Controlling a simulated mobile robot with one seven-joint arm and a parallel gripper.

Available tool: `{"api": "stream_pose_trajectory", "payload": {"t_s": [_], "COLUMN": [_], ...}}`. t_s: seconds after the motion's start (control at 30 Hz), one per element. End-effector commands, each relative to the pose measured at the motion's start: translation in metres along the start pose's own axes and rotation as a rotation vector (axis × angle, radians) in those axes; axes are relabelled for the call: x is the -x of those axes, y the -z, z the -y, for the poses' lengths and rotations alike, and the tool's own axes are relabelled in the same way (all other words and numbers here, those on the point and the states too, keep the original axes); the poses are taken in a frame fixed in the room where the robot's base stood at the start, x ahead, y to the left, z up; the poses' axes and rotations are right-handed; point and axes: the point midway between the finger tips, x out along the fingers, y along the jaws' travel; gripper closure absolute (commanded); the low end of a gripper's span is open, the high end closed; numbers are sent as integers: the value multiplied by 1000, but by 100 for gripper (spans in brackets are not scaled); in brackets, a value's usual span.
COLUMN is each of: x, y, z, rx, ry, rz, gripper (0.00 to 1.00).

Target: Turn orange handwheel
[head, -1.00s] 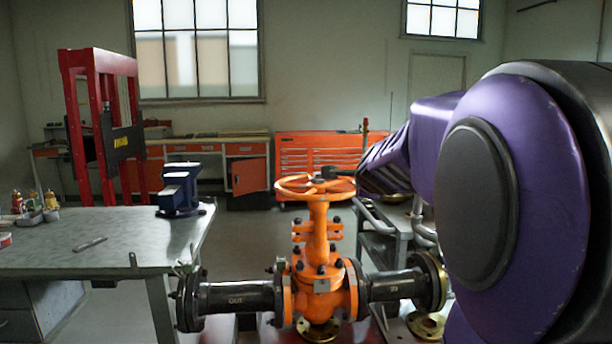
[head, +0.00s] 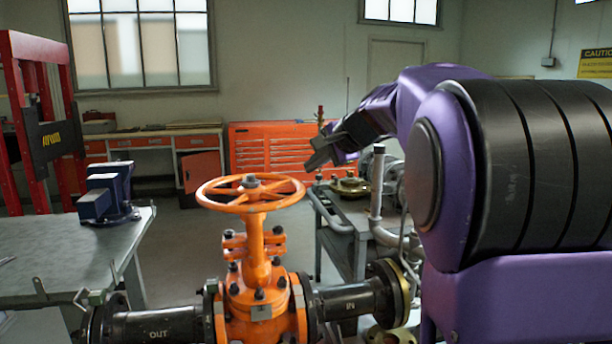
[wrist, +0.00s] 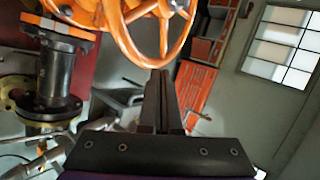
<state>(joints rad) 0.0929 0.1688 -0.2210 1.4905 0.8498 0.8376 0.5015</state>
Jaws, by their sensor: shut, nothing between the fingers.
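The orange handwheel (head: 250,194) sits level on top of the orange gate valve (head: 262,290), which has black pipes on both sides. My gripper (head: 312,158) is to the right of the wheel in the head view, apart from its rim. In the wrist view the fingers (wrist: 160,78) are together with nothing between them. The handwheel's rim and spokes also show in the wrist view (wrist: 170,50), just beyond the fingertips at the top.
A metal bench (head: 60,250) with a blue vise (head: 108,195) stands at the left. A grey cart (head: 338,222) with pipe fittings is behind the valve to the right. An orange tool cabinet (head: 270,150) stands at the back. Floor shows between bench and valve.

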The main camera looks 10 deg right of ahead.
Motion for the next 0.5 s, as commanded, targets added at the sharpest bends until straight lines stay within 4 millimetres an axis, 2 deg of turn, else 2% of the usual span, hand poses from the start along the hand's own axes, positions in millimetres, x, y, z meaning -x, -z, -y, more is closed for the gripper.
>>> {"api": "stream_pose_trajectory", "payload": {"t_s": [0.17,0.27,0.5], "x": [-3,-13,-56], "y": [-5,-6,-7], "z": [2,2,1], "rx": [23,24,24], "ry": [1,-1,-1], "rz": [33,36,34], "gripper": [100,100,100]}}
